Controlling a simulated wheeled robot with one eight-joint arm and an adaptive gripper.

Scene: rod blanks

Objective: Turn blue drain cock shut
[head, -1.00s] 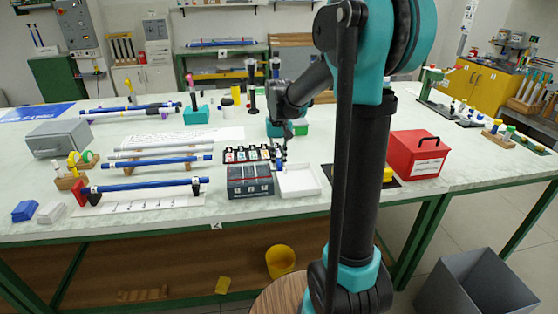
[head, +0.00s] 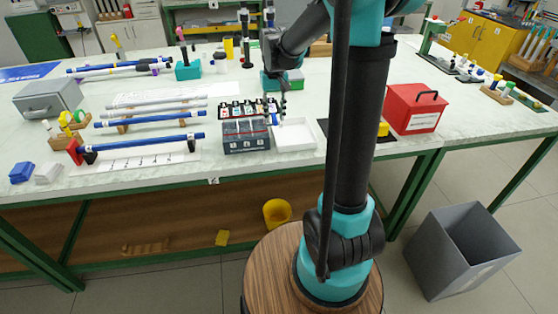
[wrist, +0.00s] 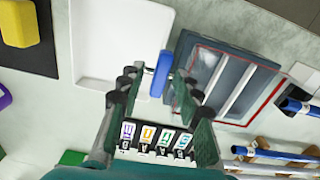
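The blue drain cock (wrist: 162,73) is a small blue handle at the end of the dark grey tank (wrist: 220,75), on the side facing the white tray. In the wrist view, it lies between the fingers of my gripper (wrist: 155,84). The fingers are apart, with a gap to the left of the handle; the right finger is close to it, and I cannot tell if they touch. In the head view, my gripper (head: 283,100) hangs over the gap between the tank (head: 246,136) and the tray, and the cock is tiny there.
The white tray (head: 294,135) stands right beside the tank. A rack of coloured labelled cards (wrist: 155,140) sits close behind the tank. Blue rods on stands (head: 140,147) lie to the left. A red box (head: 415,108) and a yellow block (wrist: 18,22) are on the other side.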

